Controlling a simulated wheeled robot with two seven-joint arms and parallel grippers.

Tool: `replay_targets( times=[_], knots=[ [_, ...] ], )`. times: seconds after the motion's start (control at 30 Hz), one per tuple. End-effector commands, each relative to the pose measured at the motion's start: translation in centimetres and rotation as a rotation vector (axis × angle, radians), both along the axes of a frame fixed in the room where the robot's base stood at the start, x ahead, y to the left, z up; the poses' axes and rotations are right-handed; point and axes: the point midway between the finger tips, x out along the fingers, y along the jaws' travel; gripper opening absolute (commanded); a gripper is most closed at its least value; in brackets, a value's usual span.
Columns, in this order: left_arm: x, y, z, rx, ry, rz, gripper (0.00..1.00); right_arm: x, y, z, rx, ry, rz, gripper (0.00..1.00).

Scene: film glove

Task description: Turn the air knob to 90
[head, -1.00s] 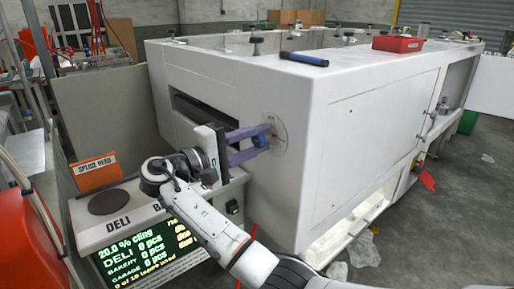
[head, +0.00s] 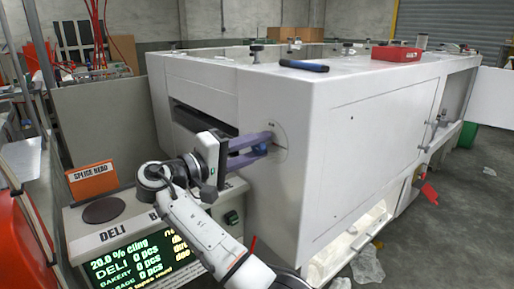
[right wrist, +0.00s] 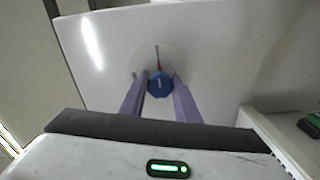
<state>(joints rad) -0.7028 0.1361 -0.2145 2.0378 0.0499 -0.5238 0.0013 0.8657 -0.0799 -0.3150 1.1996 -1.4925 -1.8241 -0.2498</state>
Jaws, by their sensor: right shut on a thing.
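The air knob is a small blue knob (head: 259,150) on a pale round dial (head: 280,134) on the front face of the white machine (head: 340,130). My right gripper (head: 268,145) reaches it from the left with two purple fingers and is shut on it. My left gripper is not in view.
A counter display (head: 140,255) and an orange "SPLICE HEAD" sign (head: 92,178) stand left of the machine, close to my right arm. A dark slot (head: 200,122) opens in the machine's side. A blue-handled tool (head: 303,65) and red tray (head: 397,53) lie on top.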

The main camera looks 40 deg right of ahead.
Motion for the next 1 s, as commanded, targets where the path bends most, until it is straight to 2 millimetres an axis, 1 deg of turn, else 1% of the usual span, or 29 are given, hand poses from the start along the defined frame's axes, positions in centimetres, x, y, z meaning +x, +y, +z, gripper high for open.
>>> replay_targets(
  times=[0.07,0.1,0.17,0.2,0.47,0.57,0.67,0.9,1.0],
  knots=[
    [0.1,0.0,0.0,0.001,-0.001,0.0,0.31,0.0,0.1,-0.1,0.003,-0.001,0.0,0.07],
    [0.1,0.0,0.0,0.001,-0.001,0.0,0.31,0.0,0.1,-0.1,0.003,-0.001,0.0,0.31],
    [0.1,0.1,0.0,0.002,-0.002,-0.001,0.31,0.0,0.1,-0.1,0.003,0.0,0.0,0.41],
    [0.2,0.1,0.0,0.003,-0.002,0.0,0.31,0.0,0.1,-0.1,0.003,0.0,0.001,0.47],
    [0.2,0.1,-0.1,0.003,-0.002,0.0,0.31,0.0,0.0,0.0,0.001,0.0,0.0,0.48],
    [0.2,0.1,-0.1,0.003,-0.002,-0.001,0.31,0.0,0.4,0.0,0.001,0.001,0.001,0.48],
    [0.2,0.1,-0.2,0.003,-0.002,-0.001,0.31,-0.1,1.6,0.0,0.001,0.0,0.003,0.48],
    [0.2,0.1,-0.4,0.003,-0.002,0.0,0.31,-0.4,6.4,-0.1,0.002,0.002,0.005,0.48],
    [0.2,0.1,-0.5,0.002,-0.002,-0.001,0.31,-0.6,8.1,0.0,0.001,0.0,0.003,0.48]
  ],
)
